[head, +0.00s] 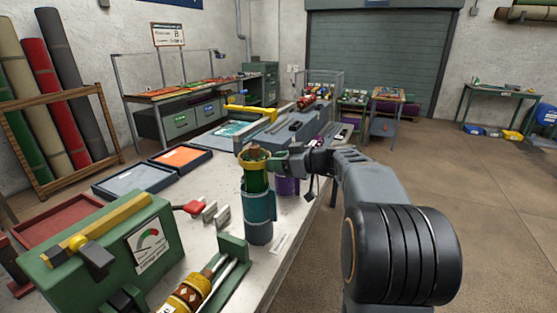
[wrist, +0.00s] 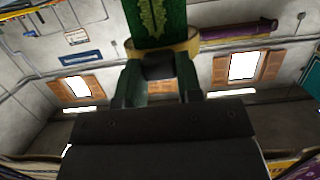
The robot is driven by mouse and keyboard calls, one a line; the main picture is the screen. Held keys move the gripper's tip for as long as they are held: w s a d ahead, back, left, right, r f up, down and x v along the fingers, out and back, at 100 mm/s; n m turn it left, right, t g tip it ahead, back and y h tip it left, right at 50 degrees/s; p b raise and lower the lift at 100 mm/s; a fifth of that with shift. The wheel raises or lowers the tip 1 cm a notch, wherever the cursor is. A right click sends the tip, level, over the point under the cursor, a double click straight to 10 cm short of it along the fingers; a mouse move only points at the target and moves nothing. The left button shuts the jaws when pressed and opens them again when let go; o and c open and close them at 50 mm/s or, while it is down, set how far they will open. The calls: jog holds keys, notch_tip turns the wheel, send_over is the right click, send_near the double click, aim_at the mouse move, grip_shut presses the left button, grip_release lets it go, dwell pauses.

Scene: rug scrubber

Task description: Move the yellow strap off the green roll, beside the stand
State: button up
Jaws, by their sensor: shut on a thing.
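The green roll (head: 257,181) stands upright in a teal stand (head: 258,217) on the metal bench. The yellow strap (head: 255,164) is at the roll's top end and looks to be still around it, with a brown core (head: 255,152) showing above. My gripper (head: 277,165) reaches in from the right, level with the strap, and is shut on it. In the wrist view the patterned green roll (wrist: 155,20) rises behind the strap (wrist: 187,47), and my gripper's fingers (wrist: 158,85) close on a dark part at the strap.
A purple roll (head: 288,187) stands just behind and right of the stand. A green gauge box (head: 105,245) and a brown-and-yellow roll (head: 188,293) are in front left. Blue trays (head: 135,179) lie at left.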

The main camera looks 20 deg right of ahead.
jog(key=shift+r+p, duration=2.15)
jog(key=shift+p, duration=0.9)
jog(key=shift+r+p, duration=0.4)
jog(key=shift+r, duration=2.05)
jog(key=shift+d, duration=0.1)
